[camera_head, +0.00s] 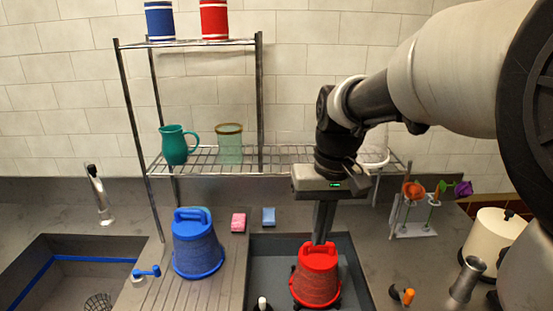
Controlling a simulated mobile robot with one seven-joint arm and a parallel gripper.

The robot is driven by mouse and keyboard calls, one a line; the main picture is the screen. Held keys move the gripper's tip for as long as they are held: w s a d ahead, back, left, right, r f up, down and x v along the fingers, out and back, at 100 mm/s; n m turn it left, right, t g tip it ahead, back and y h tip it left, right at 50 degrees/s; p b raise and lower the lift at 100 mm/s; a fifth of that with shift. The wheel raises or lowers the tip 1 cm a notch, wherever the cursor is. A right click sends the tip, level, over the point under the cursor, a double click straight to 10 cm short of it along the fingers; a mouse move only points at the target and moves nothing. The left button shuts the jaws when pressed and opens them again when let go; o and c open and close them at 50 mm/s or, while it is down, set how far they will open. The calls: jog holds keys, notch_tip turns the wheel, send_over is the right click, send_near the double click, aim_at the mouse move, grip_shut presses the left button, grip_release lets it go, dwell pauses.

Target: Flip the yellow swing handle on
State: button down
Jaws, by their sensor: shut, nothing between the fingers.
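My gripper (321,238) points straight down in the head view, its fingers together and empty. Its tips are just above or behind the top of a red upturned bucket-shaped thing (317,277); I cannot tell whether they touch. No plainly yellow handle shows. A small orange handle (408,297) on a dark base stands on the counter at the lower right, apart from my gripper. A blue swing handle (147,272) on a white base is at the lower left. A small white-topped knob (262,303) shows at the bottom edge.
A blue bucket-shaped thing (197,248) stands left of the dark basin (267,262). A wire shelf (270,156) with a teal pitcher (174,145) is behind. A metal cup (467,279) and a cream canister (495,240) crowd the right. A flower rack (414,230) stands behind them.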

jog(key=w+a+f+g, duration=0.1)
jog(key=w+a+f, duration=0.1)
jog(key=w+f, duration=0.2)
jog(key=w+a+f+g+h+b, duration=0.1)
jog(key=w+a+f+g, duration=0.1)
jog(key=f, duration=0.7)
jog(key=shift+w+a+f+n+g+b, duration=0.3)
jog(key=shift+w+a+f+n, duration=0.1)
jog(key=shift+w, duration=0.45)
jog(key=s+f, duration=0.2)
jog(key=f, duration=0.1)
jog(key=s+f, duration=0.2)
jog(key=f, duration=0.1)
jog(key=s+d+f, duration=0.1)
jog(key=s+f, duration=0.1)
jog(key=f, duration=0.1)
jog(key=shift+s+f, duration=0.2)
jog(key=shift+f, duration=0.1)
